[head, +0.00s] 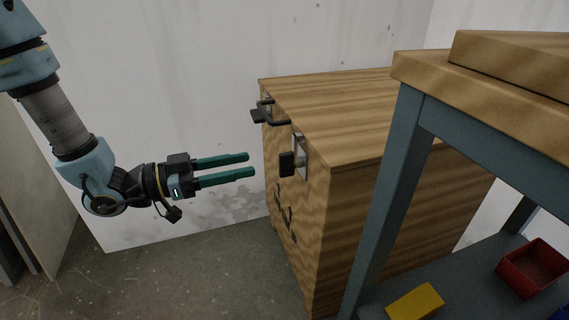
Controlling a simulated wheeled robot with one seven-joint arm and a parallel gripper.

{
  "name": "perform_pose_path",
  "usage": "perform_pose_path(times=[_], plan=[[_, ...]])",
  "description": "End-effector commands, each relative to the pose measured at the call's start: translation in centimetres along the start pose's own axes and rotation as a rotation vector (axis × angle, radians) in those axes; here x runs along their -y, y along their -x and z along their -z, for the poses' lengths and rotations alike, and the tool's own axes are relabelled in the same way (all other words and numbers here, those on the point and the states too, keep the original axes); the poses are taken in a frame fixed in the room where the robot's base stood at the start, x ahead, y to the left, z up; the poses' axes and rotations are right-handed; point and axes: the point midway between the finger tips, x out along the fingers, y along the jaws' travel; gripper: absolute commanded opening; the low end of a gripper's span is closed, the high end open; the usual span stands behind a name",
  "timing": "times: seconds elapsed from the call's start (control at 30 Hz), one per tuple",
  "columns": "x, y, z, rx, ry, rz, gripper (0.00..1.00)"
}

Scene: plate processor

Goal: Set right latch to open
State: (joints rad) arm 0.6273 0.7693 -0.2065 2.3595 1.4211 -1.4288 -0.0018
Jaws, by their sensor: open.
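A wooden box-like cabinet (340,112) stands right of centre, its front face turned to the left. A latch (288,163) with a dark block handle and a pale metal plate sits near the top of that face, at the corner nearer the camera; seen from the front, this is the right side. A second dark latch (258,115) sits at the far corner. My gripper (251,165) points at the cabinet from the left. Its two green fingers are apart and empty, and appear a short way left of the near latch, with no visible contact.
A dark bar handle (276,121) lies between the two latches. A blue-grey table frame (385,190) with a wooden top stands in front at right. A yellow block (415,302) and a red bin (533,268) are on its lower shelf. The floor (190,270) below my arm is clear.

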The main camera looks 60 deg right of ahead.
Motion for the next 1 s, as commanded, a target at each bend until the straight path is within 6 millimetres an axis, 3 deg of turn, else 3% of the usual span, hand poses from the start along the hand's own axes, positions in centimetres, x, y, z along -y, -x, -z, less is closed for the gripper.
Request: perform_pose_path(times=[0.3, 0.5, 0.93, 1.0], plan=[[-0.1, -5.8, -0.2, 0.001, -0.003, -0.002, 0.47], [0.0, -8.6, -0.1, 0.001, -0.002, 0.0, 0.47], [0.0, -9.7, 0.0, 0.003, 0.0, 0.004, 0.47], [0.0, -9.7, 0.0, 0.003, 0.0, 0.004, 0.42]])
